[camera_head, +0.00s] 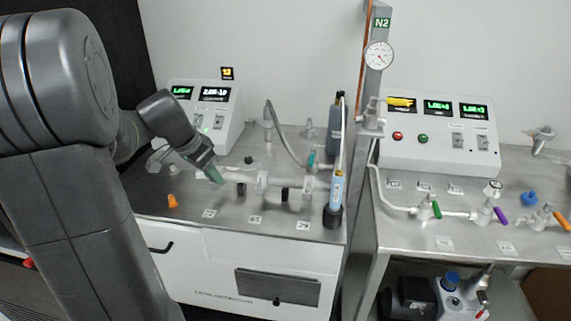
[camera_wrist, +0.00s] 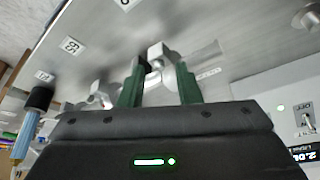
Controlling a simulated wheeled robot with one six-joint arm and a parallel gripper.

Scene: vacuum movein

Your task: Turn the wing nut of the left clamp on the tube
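A pale horizontal tube (camera_head: 300,183) lies above the left bench, with dark clamp parts along it. The left clamp (camera_head: 241,188) shows as a small dark piece just right of my gripper. My gripper (camera_head: 214,175) has green fingers and points down at the tube's left end. In the wrist view my gripper (camera_wrist: 160,80) has its two green fingers apart. A pale metal fitting (camera_wrist: 158,54) shows between and beyond the fingertips; I cannot tell whether it is the wing nut. Contact is not clear, and the wing nut's angle is hidden or too small to read.
An orange cone-shaped piece (camera_head: 172,201) stands on the bench at front left. A blue cylinder in a black holder (camera_head: 332,215) stands at the tube's right end. A control box (camera_head: 208,112) with displays is behind. A grey post (camera_head: 370,90) separates the right bench.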

